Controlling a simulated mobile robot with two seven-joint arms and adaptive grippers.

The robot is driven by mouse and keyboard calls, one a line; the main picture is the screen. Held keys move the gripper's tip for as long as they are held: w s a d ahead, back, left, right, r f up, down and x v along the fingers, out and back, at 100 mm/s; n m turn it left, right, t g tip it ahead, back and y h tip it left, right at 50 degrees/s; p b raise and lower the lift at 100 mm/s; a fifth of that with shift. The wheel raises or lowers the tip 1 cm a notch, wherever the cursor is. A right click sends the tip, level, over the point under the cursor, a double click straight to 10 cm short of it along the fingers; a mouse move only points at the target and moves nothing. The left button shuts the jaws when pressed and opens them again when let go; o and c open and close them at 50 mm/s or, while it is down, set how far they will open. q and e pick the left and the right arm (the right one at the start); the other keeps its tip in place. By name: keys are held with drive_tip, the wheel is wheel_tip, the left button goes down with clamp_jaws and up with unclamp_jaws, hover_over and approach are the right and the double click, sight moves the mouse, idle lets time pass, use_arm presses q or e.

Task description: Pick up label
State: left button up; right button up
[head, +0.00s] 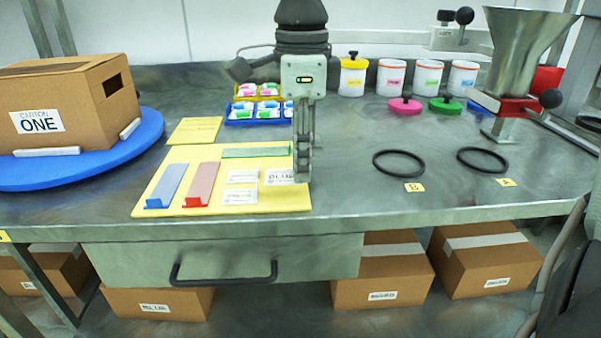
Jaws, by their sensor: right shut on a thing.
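Several small white labels lie on the yellow mat (222,208) on the steel bench: an upper left label (242,176), a lower left label (240,197) and a right label (279,177). Their print is too small to read surely. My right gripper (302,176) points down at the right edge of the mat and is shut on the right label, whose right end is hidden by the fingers. I cannot tell whether that label is lifted off the mat. My left gripper is out of view.
Blue, red and green strips lie on the mat. A carton (70,105) marked ONE sits on a blue turntable (150,140) at left. Two black rings (399,151) and a metal funnel (520,50) are at right.

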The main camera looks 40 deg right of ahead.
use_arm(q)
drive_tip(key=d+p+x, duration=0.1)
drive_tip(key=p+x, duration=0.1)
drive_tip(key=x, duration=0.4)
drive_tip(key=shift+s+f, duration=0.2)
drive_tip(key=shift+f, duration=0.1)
use_arm(e)
wheel_tip(320, 180, up, 25)
use_arm(q)
drive_tip(key=shift+p, duration=0.3)
use_arm(e)
drive_tip(key=shift+f, duration=0.1)
